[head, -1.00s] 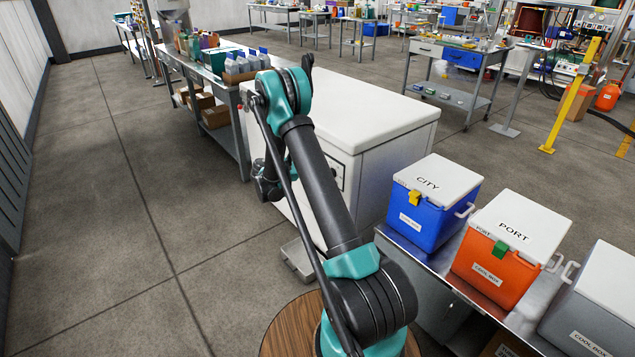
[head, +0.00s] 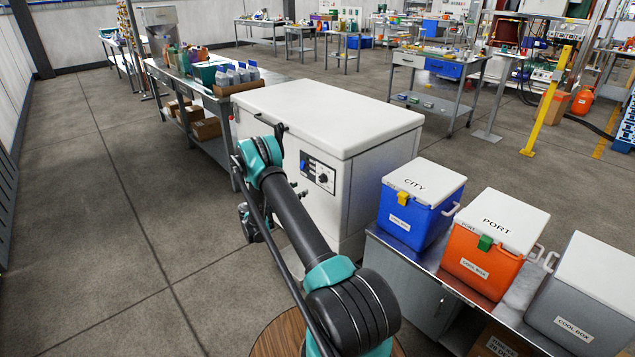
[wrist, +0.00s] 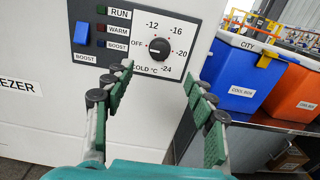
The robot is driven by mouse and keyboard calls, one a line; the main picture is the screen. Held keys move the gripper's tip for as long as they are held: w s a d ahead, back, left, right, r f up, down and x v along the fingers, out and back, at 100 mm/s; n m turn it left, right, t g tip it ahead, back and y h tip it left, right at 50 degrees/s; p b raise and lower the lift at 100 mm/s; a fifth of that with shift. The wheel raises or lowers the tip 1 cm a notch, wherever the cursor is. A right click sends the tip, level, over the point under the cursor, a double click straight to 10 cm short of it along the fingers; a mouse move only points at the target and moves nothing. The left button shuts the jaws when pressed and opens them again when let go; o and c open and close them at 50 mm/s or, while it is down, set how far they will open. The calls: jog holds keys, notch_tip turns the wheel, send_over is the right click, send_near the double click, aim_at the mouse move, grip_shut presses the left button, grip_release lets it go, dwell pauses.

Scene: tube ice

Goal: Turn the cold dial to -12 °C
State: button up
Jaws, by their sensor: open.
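The cold dial (wrist: 159,49) is a round black knob on the dark panel (wrist: 178,72) of the white freezer (head: 318,108). Marks around it read OFF, -12, -16, -20 and -24; its pointer is too small to read surely, but seems to face left, near OFF. In the head view the dial (head: 322,179) shows on the freezer's front. My gripper (wrist: 163,82) is open and empty, its green-padded fingers spread below and to either side of the dial in the wrist picture, apparently short of the panel. In the head view my arm largely hides the gripper.
A blue boost switch (wrist: 82,34) and RUN, WARM and BOOST lamps sit left of the dial. A blue CITY box (head: 416,215) and orange PORT box (head: 485,260) stand on a metal bench to the right. Open floor lies left.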

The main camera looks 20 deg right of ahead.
aim_at(321, 180)
jog(key=x, duration=1.2)
jog(key=shift+c, duration=0.5)
jog(key=c, duration=1)
jog(key=shift+c, duration=0.2)
jog(key=shift+m, duration=0.4)
jog(key=m, duration=0.4)
jog(key=shift+s+m, duration=0.15)
jog(key=shift+m, duration=0.25)
jog(key=m, duration=0.6)
jog(key=shift+s+f, duration=0.1)
jog(key=shift+f, duration=0.05)
